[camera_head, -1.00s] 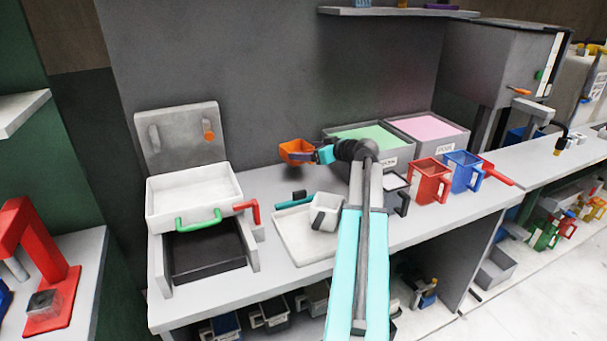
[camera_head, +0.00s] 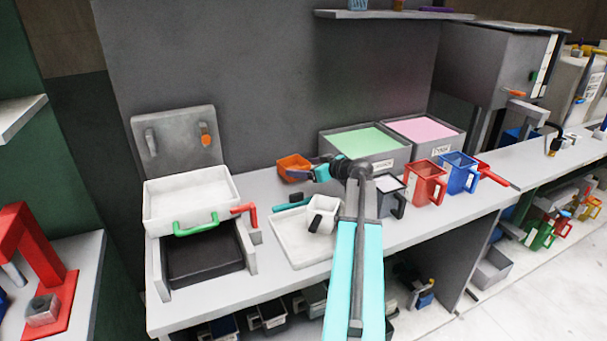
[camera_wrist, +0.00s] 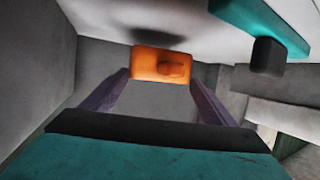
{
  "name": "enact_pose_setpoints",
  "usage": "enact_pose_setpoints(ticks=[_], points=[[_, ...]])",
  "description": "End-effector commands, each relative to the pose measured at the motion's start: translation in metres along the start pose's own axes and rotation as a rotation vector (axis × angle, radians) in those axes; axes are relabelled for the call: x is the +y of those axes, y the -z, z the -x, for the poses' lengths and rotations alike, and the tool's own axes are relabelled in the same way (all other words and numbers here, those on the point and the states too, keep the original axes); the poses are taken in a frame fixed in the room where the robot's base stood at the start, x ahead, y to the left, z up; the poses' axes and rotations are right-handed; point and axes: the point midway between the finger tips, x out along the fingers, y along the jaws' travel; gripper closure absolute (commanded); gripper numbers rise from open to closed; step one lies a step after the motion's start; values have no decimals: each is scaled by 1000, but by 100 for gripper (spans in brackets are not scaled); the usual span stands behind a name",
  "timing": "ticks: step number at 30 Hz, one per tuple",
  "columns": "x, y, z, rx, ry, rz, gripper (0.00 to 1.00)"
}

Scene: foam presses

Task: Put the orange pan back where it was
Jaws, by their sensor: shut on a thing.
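The orange pan (camera_head: 294,167) is at the end of my gripper (camera_head: 312,171), low over the back of the bench (camera_head: 262,178), left of the box of green foam. In the wrist view the orange pan (camera_wrist: 150,60) sits between the tips of my two purple fingers (camera_wrist: 160,80), which are shut on it. A dark shadow lies just beyond it on a pale surface. I cannot tell whether the pan touches the bench. My gripper hides part of the pan's right side in the head view.
A teal-handled item (camera_head: 293,203) and a white tray (camera_head: 290,250) with a white cup (camera_head: 322,215) lie in front. The green foam box (camera_head: 368,160), a dark mug (camera_head: 390,197) and a red mug (camera_head: 425,185) stand right. A press (camera_head: 190,210) stands left.

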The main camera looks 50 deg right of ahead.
Motion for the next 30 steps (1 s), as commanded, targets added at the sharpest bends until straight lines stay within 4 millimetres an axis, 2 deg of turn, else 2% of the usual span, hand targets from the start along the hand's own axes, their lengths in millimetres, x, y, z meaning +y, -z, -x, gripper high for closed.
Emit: enact_pose_setpoints(ticks=[3,6,14,15,18,30], points=[[0,-16,-6,-1,0,-1,44],[0,-22,-8,0,-1,0,44],[0,-24,-9,-1,0,2,44],[-1,-24,-9,-2,0,2,19],[-1,-24,-9,-2,0,2,2],[-1,-24,-10,-1,1,1,1]])
